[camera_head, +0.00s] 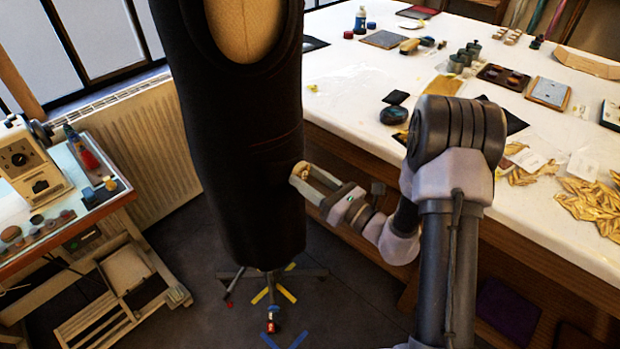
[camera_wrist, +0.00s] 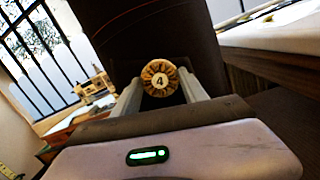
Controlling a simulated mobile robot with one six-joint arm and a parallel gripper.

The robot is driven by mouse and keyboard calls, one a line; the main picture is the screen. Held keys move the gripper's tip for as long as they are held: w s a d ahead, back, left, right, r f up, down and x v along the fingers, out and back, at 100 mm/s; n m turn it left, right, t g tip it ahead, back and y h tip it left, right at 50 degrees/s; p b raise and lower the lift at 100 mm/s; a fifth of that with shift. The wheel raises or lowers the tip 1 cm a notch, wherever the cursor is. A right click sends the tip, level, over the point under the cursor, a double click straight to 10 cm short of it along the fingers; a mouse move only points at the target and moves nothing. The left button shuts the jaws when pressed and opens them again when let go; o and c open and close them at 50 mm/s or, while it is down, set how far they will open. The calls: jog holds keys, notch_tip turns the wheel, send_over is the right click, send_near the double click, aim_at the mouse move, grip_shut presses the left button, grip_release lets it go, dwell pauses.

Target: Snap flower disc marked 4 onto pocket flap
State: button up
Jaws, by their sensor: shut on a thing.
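The flower disc marked 4 (camera_wrist: 160,78) is round and gold-brown with a pale centre. It sits between the fingertips of my gripper (camera_wrist: 159,88), which is shut on it. In the head view my gripper (camera_head: 306,183) reaches left from the arm, and the disc (camera_head: 301,169) shows small at its tips. The disc is in front of the lower right side of the dark garment (camera_head: 245,150) on the dress form. I cannot tell whether disc and cloth touch. The pocket flap cannot be clearly made out on the dark cloth. The garment fills the upper middle of the wrist view (camera_wrist: 150,30).
The long white table (camera_head: 350,90) at the right holds tools, jars, trays and gold leaf shapes (camera_head: 590,205). A sewing machine (camera_head: 28,160) and small pots stand on a side table at the left. The form's wheeled base (camera_head: 272,275) stands on the floor.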

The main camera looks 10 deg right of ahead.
jog(key=shift+w+a, duration=0.2)
jog(key=shift+w, duration=0.05)
dwell(0.3)
jog(key=o, duration=1.4)
jog(key=shift+c, duration=0.2)
jog(key=shift+o, duration=0.2)
jog(key=o, duration=0.4)
jog(key=shift+o, duration=0.2)
jog(key=r+b+v, duration=0.1)
jog(key=b+v, duration=0.1)
jog(key=v, duration=0.6)
